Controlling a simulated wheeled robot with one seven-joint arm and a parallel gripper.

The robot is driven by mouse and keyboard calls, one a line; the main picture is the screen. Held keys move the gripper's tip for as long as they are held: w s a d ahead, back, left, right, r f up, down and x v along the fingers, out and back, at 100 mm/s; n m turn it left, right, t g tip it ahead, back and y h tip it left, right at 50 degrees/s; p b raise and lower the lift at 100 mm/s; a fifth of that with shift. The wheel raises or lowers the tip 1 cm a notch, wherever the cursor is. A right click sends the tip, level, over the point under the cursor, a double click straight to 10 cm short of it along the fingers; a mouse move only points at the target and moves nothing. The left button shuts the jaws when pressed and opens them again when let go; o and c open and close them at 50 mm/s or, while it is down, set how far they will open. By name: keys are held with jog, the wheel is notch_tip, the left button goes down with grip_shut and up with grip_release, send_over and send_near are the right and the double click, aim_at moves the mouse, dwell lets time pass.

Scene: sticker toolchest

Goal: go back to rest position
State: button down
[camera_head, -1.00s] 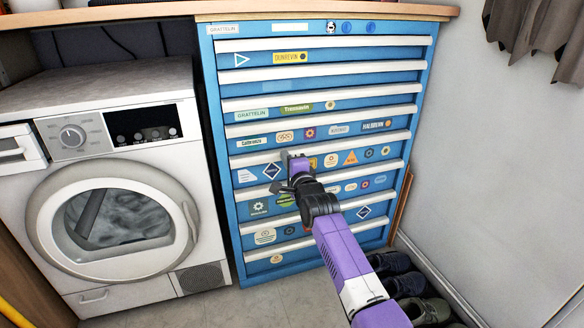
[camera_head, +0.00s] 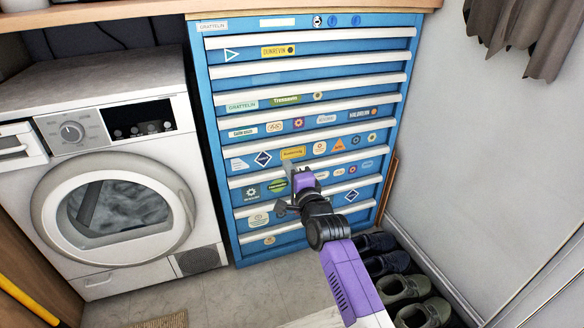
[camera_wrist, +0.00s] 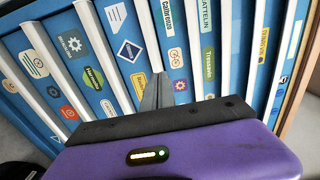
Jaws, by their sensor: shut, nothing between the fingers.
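My gripper (camera_head: 293,172) is in front of the lower middle of the blue toolchest (camera_head: 204,88). Its fingers are together with nothing between them. In the wrist view, the gripper's closed fingertips (camera_wrist: 158,90) stand before the toolchest's drawer fronts (camera_wrist: 205,60), which look tilted there. The toolchest has several closed blue drawers with white handle rails and many stickers. I cannot tell from these frames how far the fingertips are from the drawer fronts. My arm hides part of the lower drawers in the head view.
A white washing machine (camera_head: 60,190) stands left of the toolchest. Dark and green shoes (camera_head: 403,290) lie on the floor at the right, by the white wall (camera_head: 480,130). A grey cloth (camera_head: 515,35) hangs at the upper right. A small mat (camera_head: 165,321) lies at the bottom.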

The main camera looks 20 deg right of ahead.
jog(key=s+r+n+t, duration=0.1)
jog(key=s+r+n, duration=0.3)
jog(key=r, duration=0.1)
jog(key=s+a+f+n+g, duration=0.1)
jog(key=s+f+n, duration=0.3)
jog(key=s, duration=1.5)
jog(key=s+a+f+n+g, duration=0.15)
jog(key=s+n, duration=0.35)
jog(key=s, duration=1.4)
jog(key=s+a+f+n+g, duration=0.15)
jog(key=s+n, duration=0.35)
jog(key=s, duration=1.4)
notch_tip(320, 180, up, 29)
jog(key=p, duration=3)
jog(key=shift+d, duration=0.45)
